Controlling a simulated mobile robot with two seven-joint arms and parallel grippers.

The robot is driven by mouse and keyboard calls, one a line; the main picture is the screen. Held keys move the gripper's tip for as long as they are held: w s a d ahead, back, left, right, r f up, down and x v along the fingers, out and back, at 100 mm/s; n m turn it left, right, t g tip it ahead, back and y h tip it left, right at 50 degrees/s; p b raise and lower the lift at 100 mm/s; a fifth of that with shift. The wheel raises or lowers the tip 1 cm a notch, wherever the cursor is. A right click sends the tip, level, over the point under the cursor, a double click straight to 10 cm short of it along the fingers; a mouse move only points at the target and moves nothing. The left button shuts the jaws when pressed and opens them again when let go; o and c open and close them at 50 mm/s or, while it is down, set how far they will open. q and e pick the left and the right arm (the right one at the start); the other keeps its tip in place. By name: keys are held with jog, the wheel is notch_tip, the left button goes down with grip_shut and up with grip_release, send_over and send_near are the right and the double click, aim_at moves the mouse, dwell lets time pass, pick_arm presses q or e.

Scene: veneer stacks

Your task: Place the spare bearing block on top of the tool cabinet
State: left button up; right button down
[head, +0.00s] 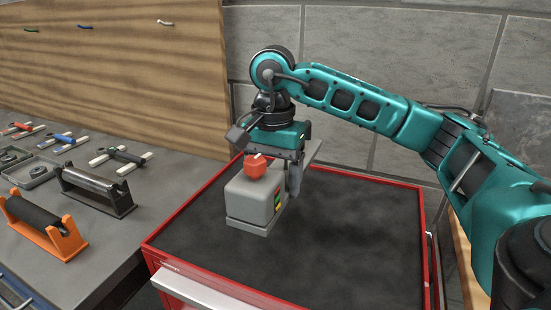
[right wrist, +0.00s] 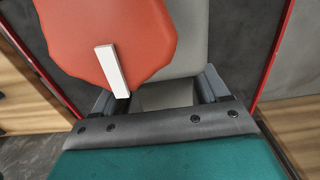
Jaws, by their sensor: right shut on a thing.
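The spare bearing block (head: 252,203) is a grey block with a red knob on top and a small coloured label on its side. My right gripper (head: 275,165) is shut on it from above, with one finger showing at its right side. The block looks upright over the left middle part of the tool cabinet's dark top (head: 345,255). I cannot tell if its base touches the top. In the right wrist view the grey block (right wrist: 186,40) sits between the fingers, partly hidden by the red knob (right wrist: 105,35). My left gripper is out of view.
A workbench (head: 100,235) stands left of the cabinet, holding an orange roller stand (head: 62,243), a dark roller stand (head: 97,190) and several hand tools. A wooden board and a grey block wall stand behind. The rest of the cabinet top is clear, within a red rim (head: 215,280).

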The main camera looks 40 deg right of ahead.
aim_at(274, 239)
notch_tip(274, 239, down, 12)
jog(key=shift+r, duration=0.2)
dwell(0.4)
jog(key=shift+b, duration=0.3)
grip_release()
jog(key=shift+f, duration=0.15)
notch_tip(274, 239, up, 12)
jog(key=shift+r, duration=0.1)
jog(key=shift+s+a, duration=0.1)
dwell(0.6)
